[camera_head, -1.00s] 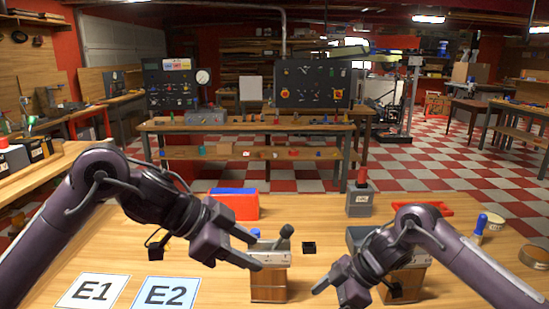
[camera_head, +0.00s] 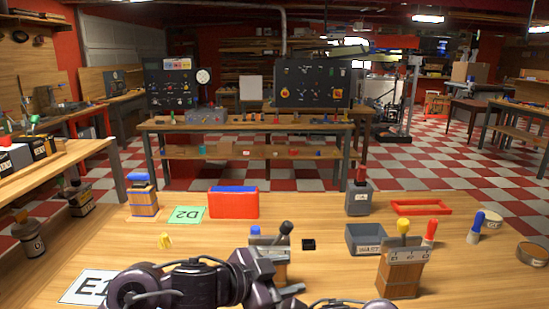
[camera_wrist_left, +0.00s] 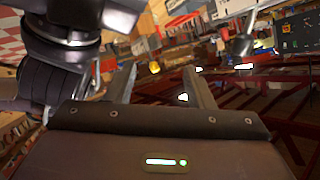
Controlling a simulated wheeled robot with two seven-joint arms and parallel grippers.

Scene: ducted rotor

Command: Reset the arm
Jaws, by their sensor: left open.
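My left arm lies folded low across the bottom of the head view, in front of the wooden table. My left gripper (camera_head: 292,288) is partly hidden there, close in front of a wooden block holder (camera_head: 272,270). In the left wrist view, its two fingers (camera_wrist_left: 162,78) stand apart with nothing between them. The wrist view is tilted and looks out over the room. Of my right arm, only a dark sliver shows at the bottom edge of the head view. The right gripper cannot be made out.
The table holds a red bin (camera_head: 233,205), a grey tray (camera_head: 366,240), a wooden holder with a yellow-handled tool (camera_head: 398,275), a red frame (camera_head: 421,207), a green D2 card (camera_head: 187,215) and an E1 card (camera_head: 78,288).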

